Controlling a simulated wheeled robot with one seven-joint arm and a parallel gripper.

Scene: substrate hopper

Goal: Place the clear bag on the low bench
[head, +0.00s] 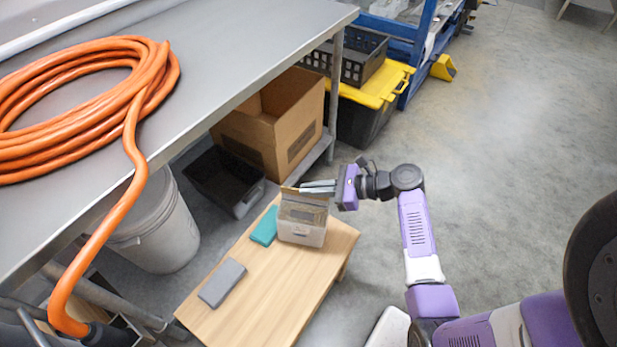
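The clear bag (302,217) is see-through, with brownish and pale contents. It is upright at the far end of the low bench (265,290), a light wooden top. Its base appears to be at the bench top, though I cannot tell whether it bears its full weight there. My gripper (317,187) reaches in from the right at the bag's top edge. Its two fingers are close together and look shut on the bag's top. The exact contact is small and hard to make out.
A teal block (265,226) lies just left of the bag, and a grey block (222,282) lies nearer on the bench. A metal table (230,45) with a coiled orange hose (75,85) overhangs the left. A bucket (160,225) and cardboard box (275,125) stand nearby.

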